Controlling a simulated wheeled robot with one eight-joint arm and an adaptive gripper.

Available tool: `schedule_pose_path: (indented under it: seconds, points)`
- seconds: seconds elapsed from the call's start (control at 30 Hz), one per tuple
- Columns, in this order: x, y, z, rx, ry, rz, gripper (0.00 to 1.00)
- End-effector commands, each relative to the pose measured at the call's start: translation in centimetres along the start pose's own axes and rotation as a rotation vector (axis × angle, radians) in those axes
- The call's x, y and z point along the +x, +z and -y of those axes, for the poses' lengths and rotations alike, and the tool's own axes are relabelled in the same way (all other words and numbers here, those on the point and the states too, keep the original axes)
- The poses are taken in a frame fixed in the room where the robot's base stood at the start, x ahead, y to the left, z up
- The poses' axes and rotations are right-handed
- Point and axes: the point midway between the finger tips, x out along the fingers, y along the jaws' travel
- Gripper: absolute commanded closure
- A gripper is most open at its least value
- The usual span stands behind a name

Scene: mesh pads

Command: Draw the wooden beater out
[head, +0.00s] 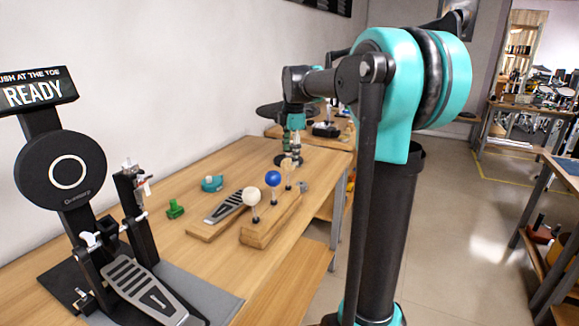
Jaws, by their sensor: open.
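A wooden block (262,236) on the bench holds a row of upright beaters. The wooden beater (288,165), with a small tan head on a thin rod, stands at the far end. A blue ball beater (273,179) and a white ball beater (252,196) stand nearer. My gripper (292,153) points down just above or behind the wooden beater's head in the picture. It is open, with nothing seen held. Its fingers are small here, and I cannot tell whether they are around the head or apart from it.
A bass drum pedal (140,287) with a round pad (61,171) and a READY sign (38,91) stands at the left. A loose footboard (226,206), a teal object (212,183) and a green piece (175,209) lie on the bench (180,183). A dark disc (270,112) is behind my gripper.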

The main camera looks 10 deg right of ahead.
Motion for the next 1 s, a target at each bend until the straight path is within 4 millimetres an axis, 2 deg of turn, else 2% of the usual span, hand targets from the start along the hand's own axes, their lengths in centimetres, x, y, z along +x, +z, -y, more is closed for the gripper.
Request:
schedule_pose_path:
  seconds: [0.1,0.33,0.5,0.77,0.87,1.0]
  points:
    - [2.2,0.0,-0.1,0.0,0.0,0.0,0.32]
    - [5.0,0.0,0.0,0.0,0.0,0.0,0.32]
    - [5.9,0.0,0.0,0.0,0.001,0.0,0.32]
    - [6.0,0.0,0.0,0.0,0.001,0.0,0.32]
    - [6.0,0.0,0.0,0.0,0.0,0.0,0.41]
    - [6.0,0.0,0.0,0.0,0.0,0.0,0.58]
